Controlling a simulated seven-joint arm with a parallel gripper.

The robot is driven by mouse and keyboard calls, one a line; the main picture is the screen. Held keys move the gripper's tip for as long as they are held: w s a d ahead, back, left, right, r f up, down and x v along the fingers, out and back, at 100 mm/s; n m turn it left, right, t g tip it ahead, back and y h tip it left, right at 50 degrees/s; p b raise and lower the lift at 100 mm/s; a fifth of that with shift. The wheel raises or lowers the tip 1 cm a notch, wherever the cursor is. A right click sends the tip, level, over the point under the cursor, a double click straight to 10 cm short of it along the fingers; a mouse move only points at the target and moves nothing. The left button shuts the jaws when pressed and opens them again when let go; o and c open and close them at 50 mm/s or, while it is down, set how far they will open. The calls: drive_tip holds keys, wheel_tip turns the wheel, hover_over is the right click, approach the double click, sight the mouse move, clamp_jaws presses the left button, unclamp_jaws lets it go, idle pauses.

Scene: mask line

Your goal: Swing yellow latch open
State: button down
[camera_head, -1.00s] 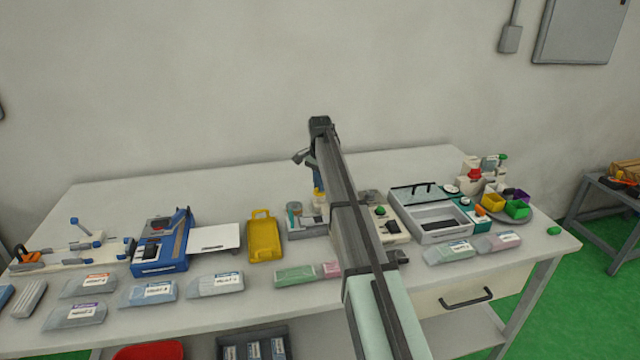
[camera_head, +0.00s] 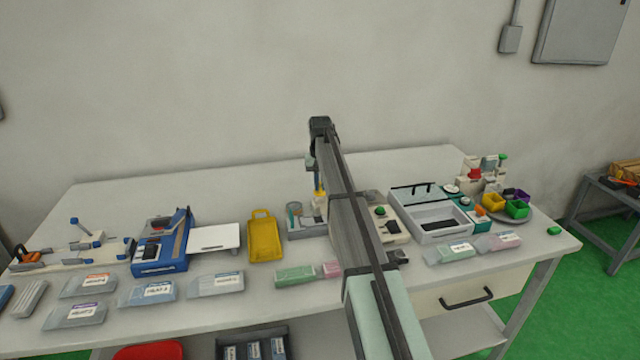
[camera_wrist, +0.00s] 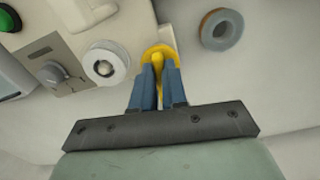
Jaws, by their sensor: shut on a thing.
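The yellow latch (camera_wrist: 159,50) shows in the wrist view as a rounded yellow piece between and just beyond the blue fingertips. My gripper (camera_wrist: 158,72) is shut on it, with the two fingers close together on either side. In the head view a small yellow part (camera_head: 319,192) shows beside my arm, above the small light station behind it. My arm hides most of that station and of my gripper there. How far the latch is turned cannot be told.
In the head view a yellow tray (camera_head: 264,238) and a grey lidded box (camera_head: 444,235) stand on the crowded table.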

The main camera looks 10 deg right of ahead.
sight(320, 186)
drive_tip(key=shift+n, duration=0.6)
drive_tip(key=c, duration=1.2)
unclamp_jaws()
drive_tip(key=shift+o, duration=0.2)
drive_tip(key=shift+r, duration=0.1)
wheel_tip(320, 186, up, 14)
drive_tip(key=shift+f, duration=0.2)
